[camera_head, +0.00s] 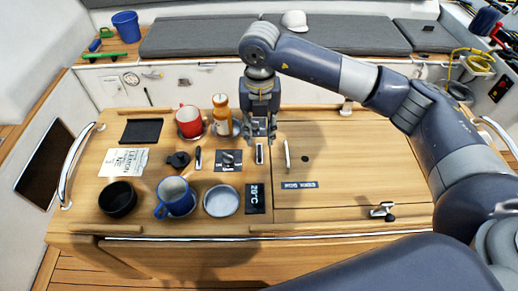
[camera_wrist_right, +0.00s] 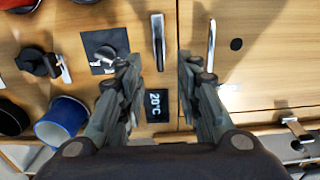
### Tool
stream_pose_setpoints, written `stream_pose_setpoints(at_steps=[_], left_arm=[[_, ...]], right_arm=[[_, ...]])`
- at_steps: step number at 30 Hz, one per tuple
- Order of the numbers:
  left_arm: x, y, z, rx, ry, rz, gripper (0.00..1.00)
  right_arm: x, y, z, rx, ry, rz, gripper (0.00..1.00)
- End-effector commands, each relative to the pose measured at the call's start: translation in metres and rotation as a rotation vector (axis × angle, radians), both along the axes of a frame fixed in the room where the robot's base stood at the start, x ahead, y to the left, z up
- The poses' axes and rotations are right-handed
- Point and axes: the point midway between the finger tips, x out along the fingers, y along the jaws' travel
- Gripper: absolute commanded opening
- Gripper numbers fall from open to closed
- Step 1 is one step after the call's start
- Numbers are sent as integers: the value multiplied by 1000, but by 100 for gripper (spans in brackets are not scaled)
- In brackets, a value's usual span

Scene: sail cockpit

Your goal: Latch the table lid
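The wooden table lid (camera_head: 350,160) lies flat at the right half of the table, with a seam along its left edge. It also shows in the right wrist view (camera_wrist_right: 265,80). A slim upright metal handle (camera_head: 287,155) is near its left edge, also in the right wrist view (camera_wrist_right: 211,45). A metal latch with a dark knob (camera_head: 383,211) is at the lid's front right; it shows partly in the wrist view (camera_wrist_right: 297,130). A small metal bar fitting (camera_head: 259,154) sits left of the seam. My right gripper (camera_head: 259,130) is open and empty above it. My left gripper is not in view.
Left of the lid stand a red mug (camera_head: 189,121), an orange-topped bottle (camera_head: 221,113), a blue mug (camera_head: 175,196), a black bowl (camera_head: 118,198) and a grey plate (camera_head: 221,201). A "20°C" display (camera_head: 255,198) lies near the seam. The lid's middle is clear.

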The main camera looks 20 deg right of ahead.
Motion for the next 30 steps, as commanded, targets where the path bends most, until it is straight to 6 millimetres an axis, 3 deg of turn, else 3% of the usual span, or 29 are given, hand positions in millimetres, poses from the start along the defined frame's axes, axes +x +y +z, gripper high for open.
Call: stream_pose_setpoints(at_steps=[12, 18, 25, 26, 30], left_arm=[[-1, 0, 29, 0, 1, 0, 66], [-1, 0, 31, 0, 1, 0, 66], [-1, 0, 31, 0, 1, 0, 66], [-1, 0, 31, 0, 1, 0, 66], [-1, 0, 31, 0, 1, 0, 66]], right_arm=[[-1, 1, -71, 2, 5, 1, 32], [0, 1, -85, 3, 1, 2, 32], [0, 1, -86, 3, 1, 3, 32], [0, 1, -86, 3, 1, 3, 29], [-1, 1, -86, 3, 1, 3, 0]])
